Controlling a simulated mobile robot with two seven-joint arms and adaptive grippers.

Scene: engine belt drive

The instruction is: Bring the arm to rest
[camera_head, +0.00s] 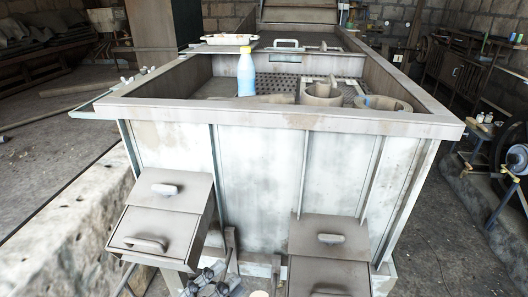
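What looks like my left gripper (208,281) shows as a dark, jointed shape at the bottom edge, left of centre. It is low in front of the large pale metal tank (262,180). It is small and cut off by the frame, so its fingers cannot be made out clearly. I see nothing held in it.
A blue bottle (246,75) and round containers (322,95) stand inside the tank. A tray (228,39) sits on its far left rim. Two metal boxes with handles, left (165,215) and right (330,255), project from its front. A stone ledge (65,220) runs along the left.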

